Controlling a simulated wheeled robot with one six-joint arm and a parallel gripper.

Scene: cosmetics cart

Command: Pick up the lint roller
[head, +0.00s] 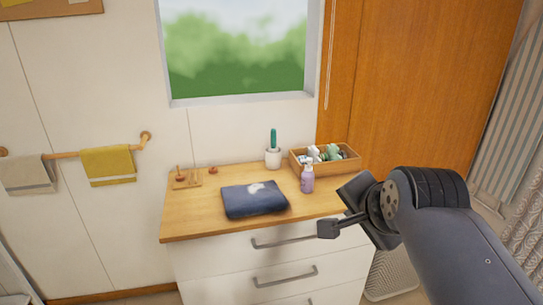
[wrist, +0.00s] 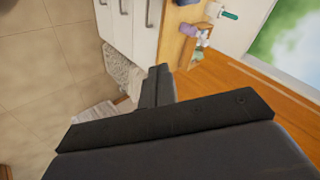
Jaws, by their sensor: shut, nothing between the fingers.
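The lint roller (head: 273,157) appears to be the upright item at the back of the wooden cart top, with a white roll below and a teal handle above. It also shows small near the top of the wrist view (wrist: 213,10), lying sideways in that tilted picture. My gripper (head: 328,229) is in front of the cart's right front edge, well apart from the roller. Its fingers (wrist: 160,83) are shut and hold nothing.
A purple pump bottle (head: 307,180) and a wooden box (head: 351,165) of small items stand right of the roller. A folded dark blue cloth (head: 250,203) lies in front. Small wooden pieces (head: 187,183) stand at left. The window wall is close behind.

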